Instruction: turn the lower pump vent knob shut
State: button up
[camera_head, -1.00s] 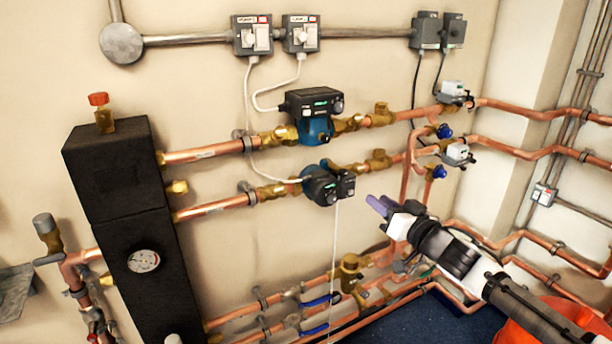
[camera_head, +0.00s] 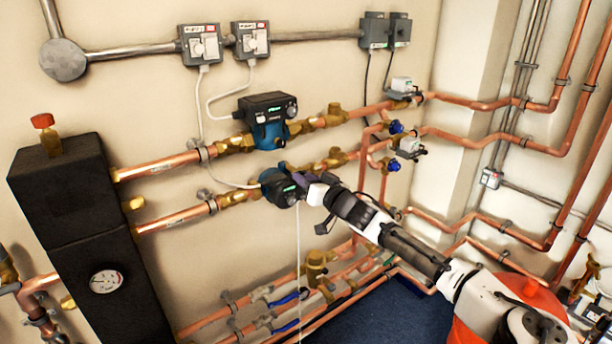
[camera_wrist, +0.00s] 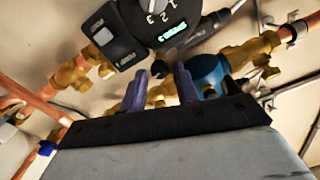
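The lower pump (camera_head: 277,188) has a black round head with a green display, on the lower copper pipe. In the wrist view its head (camera_wrist: 165,22) fills the top centre, upside down, with numbers and a lit readout. My gripper (camera_head: 303,181) is at the right side of the pump head. In the wrist view my gripper (camera_wrist: 160,76) has its two purple fingers apart, the knob showing between their tips. I cannot tell whether either finger touches it. The knob is hidden in the head view.
The upper pump (camera_head: 267,120) sits just above. A white cable (camera_head: 298,240) hangs below the lower pump. Blue-handled valves (camera_head: 288,299) are on the pipes below. A black box with a gauge (camera_head: 103,281) stands left. An orange round thing (camera_head: 520,292) is at lower right.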

jog(key=shift+w+a, duration=0.15)
grip_shut()
jog(key=shift+n, duration=1.5)
grip_release()
